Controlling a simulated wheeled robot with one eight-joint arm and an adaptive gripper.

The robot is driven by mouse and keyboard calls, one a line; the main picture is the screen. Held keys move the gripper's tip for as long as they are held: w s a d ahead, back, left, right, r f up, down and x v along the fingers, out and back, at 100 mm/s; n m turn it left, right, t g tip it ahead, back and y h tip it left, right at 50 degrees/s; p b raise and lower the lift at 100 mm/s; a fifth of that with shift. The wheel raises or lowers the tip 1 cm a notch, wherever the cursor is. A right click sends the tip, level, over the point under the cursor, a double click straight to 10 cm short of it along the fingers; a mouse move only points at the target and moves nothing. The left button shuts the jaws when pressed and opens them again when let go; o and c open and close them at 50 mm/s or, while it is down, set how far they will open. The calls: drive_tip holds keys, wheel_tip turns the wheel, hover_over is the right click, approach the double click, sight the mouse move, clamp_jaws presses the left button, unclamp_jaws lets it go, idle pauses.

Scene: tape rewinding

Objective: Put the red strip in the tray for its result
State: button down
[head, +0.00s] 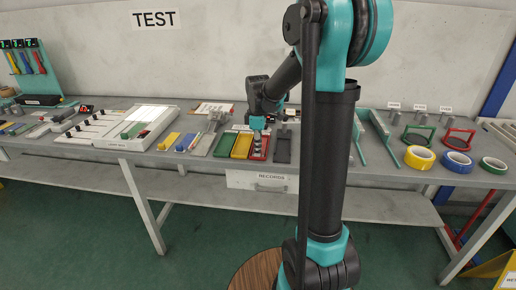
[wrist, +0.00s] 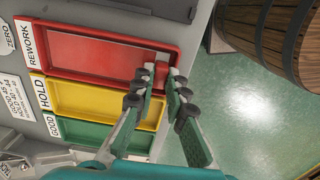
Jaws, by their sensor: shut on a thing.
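My gripper (wrist: 157,92) is shut on a narrow strip (wrist: 160,74), which looks red with a grey part at its end. The strip is at the right end of the red REWORK tray (wrist: 100,57), over or inside it; I cannot tell whether it touches the floor of the tray. The yellow HOLD tray (wrist: 85,97) and green GOOD tray (wrist: 85,131) lie beside it and look empty where visible. In the head view my gripper (head: 257,135) is low over the red tray (head: 261,154), and the strip is not clear there.
The green tray (head: 225,145) and yellow tray (head: 242,146) stand left of the red one in the head view. A dark plate (head: 282,150) is close on its right. Yellow tape (head: 419,157) and blue tape (head: 457,162) lie further right. A barrel (wrist: 285,40) stands beyond the bench edge.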

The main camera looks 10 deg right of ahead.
drive_tip(key=shift+s+f, duration=0.15)
drive_tip(key=shift+f, duration=0.15)
drive_tip(key=c, duration=1.9)
unclamp_jaws()
drive_tip(key=o, duration=0.4)
drive_tip(key=shift+f, duration=0.1)
drive_tip(key=shift+c, duration=0.2)
wheel_tip(320, 180, up, 13)
drive_tip(key=s+d+f+m+t, duration=0.2)
drive_tip(key=s+f+m, duration=0.5)
drive_tip(key=s+f, duration=0.3)
drive_tip(key=s+d+f+m+t, duration=0.2)
drive_tip(key=s+f+m, duration=0.5)
drive_tip(key=s+f, duration=0.3)
drive_tip(key=shift+s, duration=0.85)
